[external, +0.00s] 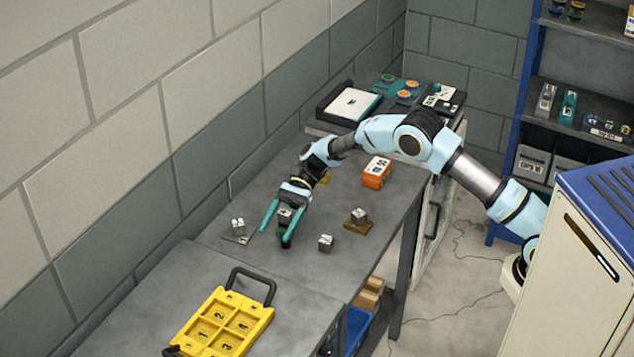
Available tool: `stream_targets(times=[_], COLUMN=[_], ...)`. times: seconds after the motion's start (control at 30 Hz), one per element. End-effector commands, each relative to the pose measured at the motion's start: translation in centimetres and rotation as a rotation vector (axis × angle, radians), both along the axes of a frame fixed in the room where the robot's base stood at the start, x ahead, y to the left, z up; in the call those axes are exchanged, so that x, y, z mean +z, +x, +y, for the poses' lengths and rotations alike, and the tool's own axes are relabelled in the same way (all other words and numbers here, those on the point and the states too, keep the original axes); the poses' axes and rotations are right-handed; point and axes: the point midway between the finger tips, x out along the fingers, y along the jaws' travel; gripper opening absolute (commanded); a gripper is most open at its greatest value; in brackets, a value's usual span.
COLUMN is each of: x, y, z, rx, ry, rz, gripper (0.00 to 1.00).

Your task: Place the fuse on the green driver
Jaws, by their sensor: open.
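A small grey-and-white block (285,214) shows between the fingers, above a dark green piece (283,228) that may be the green driver. The fingers partly hide both, and I cannot tell whether they touch each other. Similar small grey blocks stand nearby: one on a grey plate (238,226) to the left, one on the bare bench (326,241) to the right, and one on a brown-gold plate (360,214) further right. I cannot tell which block is the fuse.
An orange box (377,172) with a white label stands further back on the bench. A yellow tray (246,322) with numbered compartments and a dark handle lies on the nearer table. Black cases (348,104) stand at the back by the wall.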

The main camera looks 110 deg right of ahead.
Motion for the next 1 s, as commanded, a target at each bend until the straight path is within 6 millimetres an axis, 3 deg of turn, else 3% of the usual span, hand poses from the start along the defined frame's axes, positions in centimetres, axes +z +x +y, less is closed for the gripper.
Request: stream_targets(times=[0.17, 0.7, 1.0], x=[0.5, 3.9, 4.9], y=[-0.1, -6.5, -7.8], z=[-0.1, -6.6, -7.8], rx=[-0.001, -0.001, 0.001], ry=[-0.001, -0.001, 0.000], rz=[-0.001, -0.001, 0.000], gripper=[0.74, 0.74, 0.74])
